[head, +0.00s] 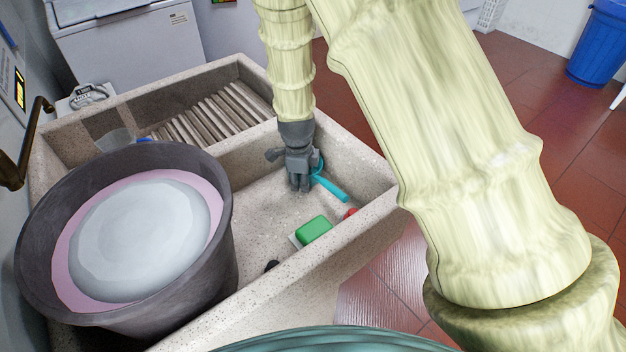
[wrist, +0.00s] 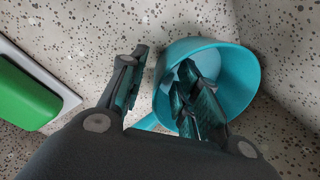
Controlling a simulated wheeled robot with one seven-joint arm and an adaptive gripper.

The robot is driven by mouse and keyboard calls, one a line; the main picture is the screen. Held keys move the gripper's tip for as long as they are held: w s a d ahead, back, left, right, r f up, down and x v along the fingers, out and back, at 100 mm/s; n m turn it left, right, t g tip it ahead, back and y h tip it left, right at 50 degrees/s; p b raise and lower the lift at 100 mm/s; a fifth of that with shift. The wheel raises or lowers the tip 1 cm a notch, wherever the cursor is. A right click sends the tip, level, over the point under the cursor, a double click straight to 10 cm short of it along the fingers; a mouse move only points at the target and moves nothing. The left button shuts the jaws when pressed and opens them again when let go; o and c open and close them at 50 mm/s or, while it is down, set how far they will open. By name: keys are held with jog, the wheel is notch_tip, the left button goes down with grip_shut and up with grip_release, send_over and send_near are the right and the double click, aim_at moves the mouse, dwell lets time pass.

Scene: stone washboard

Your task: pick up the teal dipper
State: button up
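The teal dipper (head: 329,188) lies in the stone basin. In the head view its handle points to the lower right, and my gripper hides part of its cup. The wrist view shows the round cup (wrist: 245,72) with its mouth towards the camera. My gripper (head: 300,187) reaches down into the basin at the cup. In the wrist view the fingers of my gripper (wrist: 161,80) are apart: one is outside the cup on the left, the other inside it. The cup's near wall is between them, with a gap showing on the left finger's side.
A green block (head: 314,230) on a white dish lies in the basin, with a red thing (head: 350,213) beside it. A dark tub (head: 225,235) stands to the left. The ribbed washboard (head: 215,112) is behind. The basin walls surround my gripper.

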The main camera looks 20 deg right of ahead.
jog(key=shift+c, duration=0.2)
grip_shut()
jog(key=shift+r, duration=0.15)
